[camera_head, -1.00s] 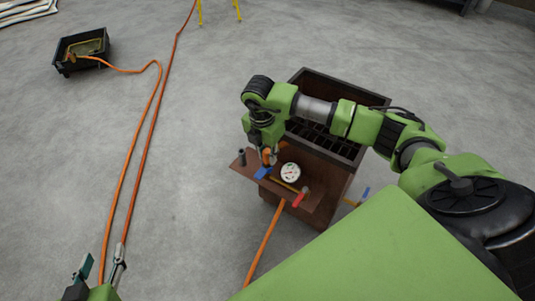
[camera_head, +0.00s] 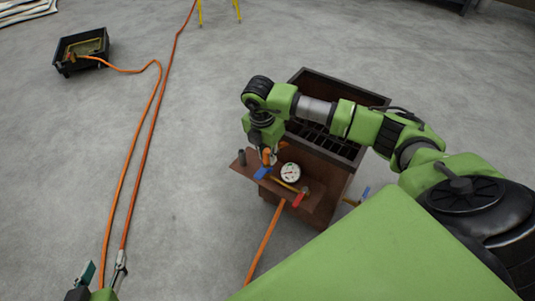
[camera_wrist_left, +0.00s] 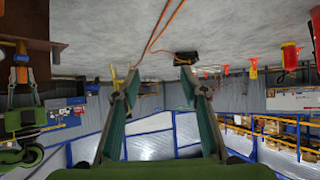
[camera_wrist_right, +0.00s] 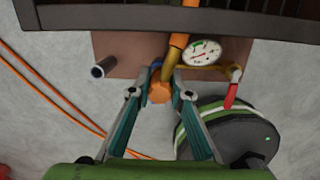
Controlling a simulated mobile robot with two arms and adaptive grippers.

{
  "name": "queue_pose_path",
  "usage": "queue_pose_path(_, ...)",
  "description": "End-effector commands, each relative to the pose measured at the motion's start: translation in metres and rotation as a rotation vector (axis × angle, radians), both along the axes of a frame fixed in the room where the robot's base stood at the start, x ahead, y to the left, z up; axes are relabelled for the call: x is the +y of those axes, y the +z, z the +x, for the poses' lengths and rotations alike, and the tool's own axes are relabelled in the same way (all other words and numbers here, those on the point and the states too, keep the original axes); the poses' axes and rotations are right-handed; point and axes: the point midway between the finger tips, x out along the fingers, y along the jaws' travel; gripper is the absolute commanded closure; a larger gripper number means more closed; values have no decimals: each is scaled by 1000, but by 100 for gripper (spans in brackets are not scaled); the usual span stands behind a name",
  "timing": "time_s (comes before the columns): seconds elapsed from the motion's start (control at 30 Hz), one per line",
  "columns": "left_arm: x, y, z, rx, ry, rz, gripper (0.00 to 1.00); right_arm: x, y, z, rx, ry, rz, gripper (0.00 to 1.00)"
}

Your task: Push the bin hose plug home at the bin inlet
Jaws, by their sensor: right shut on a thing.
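The brown bin (camera_head: 318,188) stands right of the picture's middle in the head view, with a brown panel (camera_head: 240,170) on its near side. My right gripper (camera_wrist_right: 159,90) is above this panel, its fingers shut on an orange piece (camera_wrist_right: 159,93) that looks like the hose plug. A brass bent pipe (camera_wrist_right: 169,66) lies directly behind the piece. The inlet and how deep the plug sits are hidden. An orange hose (camera_head: 265,240) runs down from under the panel. My left gripper (camera_wrist_left: 160,85) is open and empty, far from the bin at the head view's lower left.
The panel carries a round gauge (camera_wrist_right: 201,52), a red handle (camera_wrist_right: 231,90), a blue lever (camera_head: 263,172) and a dark upright stub (camera_wrist_right: 103,67). A black tray (camera_head: 68,60) and long orange hoses (camera_head: 152,110) lie on the floor to the left. Floor between is clear.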

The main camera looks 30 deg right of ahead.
Motion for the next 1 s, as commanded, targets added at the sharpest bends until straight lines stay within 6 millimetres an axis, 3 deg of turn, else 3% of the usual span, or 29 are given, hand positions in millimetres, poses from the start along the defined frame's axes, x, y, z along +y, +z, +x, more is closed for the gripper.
queue_pose_path(1.0,-7,14,11,-81,-10,-20,60,0,-6,0,0,0,0,100)
